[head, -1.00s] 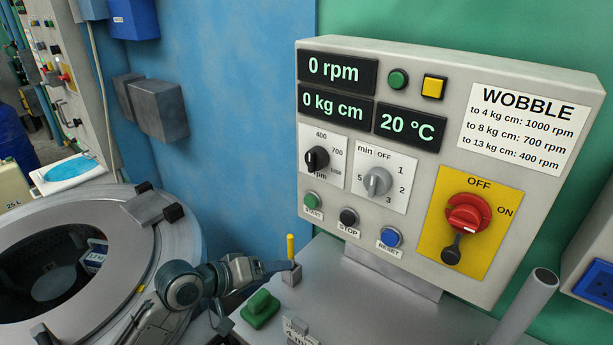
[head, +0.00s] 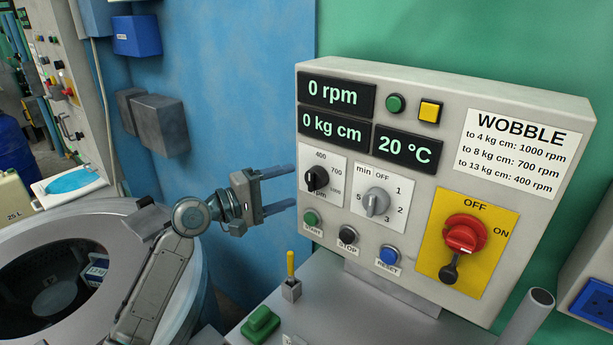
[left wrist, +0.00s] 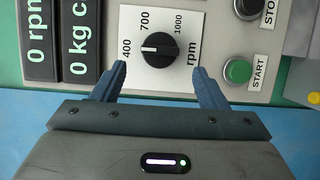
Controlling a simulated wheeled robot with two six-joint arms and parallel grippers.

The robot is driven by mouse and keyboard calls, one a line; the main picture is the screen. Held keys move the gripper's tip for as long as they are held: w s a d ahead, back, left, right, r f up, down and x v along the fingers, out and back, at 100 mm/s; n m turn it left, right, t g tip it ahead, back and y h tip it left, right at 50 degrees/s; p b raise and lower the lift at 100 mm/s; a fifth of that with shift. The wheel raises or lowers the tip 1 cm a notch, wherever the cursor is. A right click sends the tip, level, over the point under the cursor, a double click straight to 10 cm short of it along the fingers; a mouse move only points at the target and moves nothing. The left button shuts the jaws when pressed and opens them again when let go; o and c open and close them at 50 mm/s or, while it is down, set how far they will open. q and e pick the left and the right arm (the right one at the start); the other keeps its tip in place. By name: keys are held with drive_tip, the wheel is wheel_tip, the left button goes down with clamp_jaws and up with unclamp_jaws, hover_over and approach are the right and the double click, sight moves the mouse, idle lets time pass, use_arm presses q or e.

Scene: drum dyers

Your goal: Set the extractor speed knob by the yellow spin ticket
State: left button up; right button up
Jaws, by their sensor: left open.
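The black extractor speed knob (head: 316,178) sits on a white dial plate at the panel's left. In the left wrist view the knob (left wrist: 158,50) shows a white mark pointing at 400; 700 and 1000 are the other speeds. My left gripper (head: 291,188) is open and empty, just left of the dial. In the left wrist view its fingertips (left wrist: 160,68) are spread to either side of the knob, apart from it. The displays (head: 336,93) read 0 rpm, 0 kg cm and 20 °C. I see no yellow spin ticket. My right gripper is out of view.
A white WOBBLE chart (head: 516,150) pairs kg cm with rpm. Beside the speed knob are a grey minutes knob (head: 376,202) and START (head: 311,218), STOP and RESET buttons. A red switch (head: 465,236) is on the right. A yellow-handled lever (head: 290,264) stands below.

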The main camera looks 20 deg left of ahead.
sight(310, 180)
use_arm(q)
drive_tip(key=p+x, duration=0.1)
drive_tip(key=x, duration=0.3)
drive_tip(key=shift+w+d+r+p, duration=0.15)
drive_tip(key=shift+d+r+p, duration=0.1)
drive_tip(key=shift+p, duration=0.1)
drive_tip(key=shift+w+d+f, duration=0.2)
drive_tip(key=shift+w+d, duration=0.15)
drive_tip(key=shift+w, duration=0.05)
drive_tip(key=c, duration=1)
